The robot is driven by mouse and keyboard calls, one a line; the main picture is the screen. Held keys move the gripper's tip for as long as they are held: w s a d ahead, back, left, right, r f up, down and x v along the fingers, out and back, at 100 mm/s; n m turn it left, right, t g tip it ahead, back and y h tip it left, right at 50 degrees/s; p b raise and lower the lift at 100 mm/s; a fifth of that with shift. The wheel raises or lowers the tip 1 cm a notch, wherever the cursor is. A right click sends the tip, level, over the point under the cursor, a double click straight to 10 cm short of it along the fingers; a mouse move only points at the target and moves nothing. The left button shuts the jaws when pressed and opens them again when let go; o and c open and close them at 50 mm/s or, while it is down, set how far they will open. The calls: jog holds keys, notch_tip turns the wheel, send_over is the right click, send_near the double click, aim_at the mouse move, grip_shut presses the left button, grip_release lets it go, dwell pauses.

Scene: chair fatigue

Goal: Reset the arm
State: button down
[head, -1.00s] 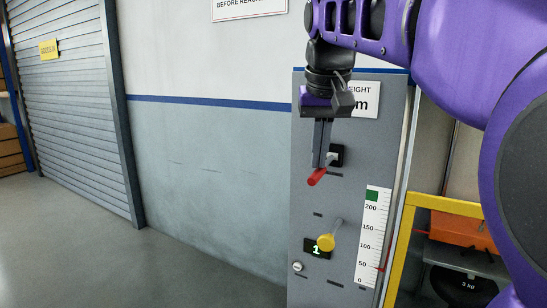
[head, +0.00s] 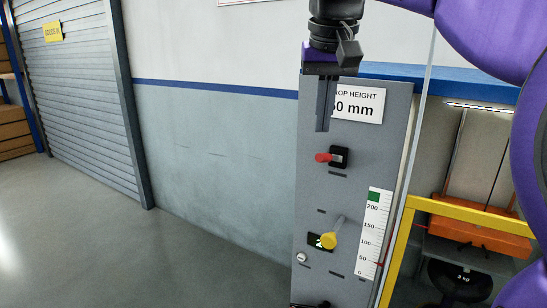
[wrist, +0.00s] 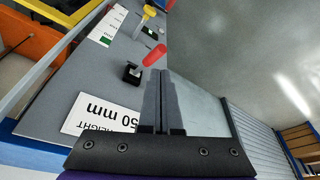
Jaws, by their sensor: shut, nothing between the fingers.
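My gripper (head: 323,128) is shut and empty. In the head view it hangs in front of the grey panel (head: 313,225), above the red-handled lever (head: 324,157) and apart from it. The lever's black mount (head: 339,157) is on the panel and its red handle points left. The wrist view shows my closed fingers (wrist: 161,75) side by side, with the red handle (wrist: 154,55) just beyond their tips. A yellow-knobbed lever (head: 329,240) sits lower on the panel, over a small display that seems to read 2.
A drop height sign (head: 358,103) and a white scale (head: 374,230) are on the panel. To the right are a yellow frame (head: 465,213), an orange block (head: 480,238) and a black 3 kg weight (head: 458,282). The floor (head: 100,235) at left is clear.

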aim_at(322, 153)
jog(key=shift+f, duration=0.15)
jog(key=shift+s+b+x, duration=0.1)
jog(key=shift+b+x, duration=0.4)
jog(key=shift+x, duration=0.45)
jog(key=shift+s+b+x, duration=0.15)
jog(key=shift+b+x, duration=0.35)
jog(key=shift+x, duration=0.4)
jog(key=shift+d+f, duration=0.1)
jog(key=shift+d, duration=0.05)
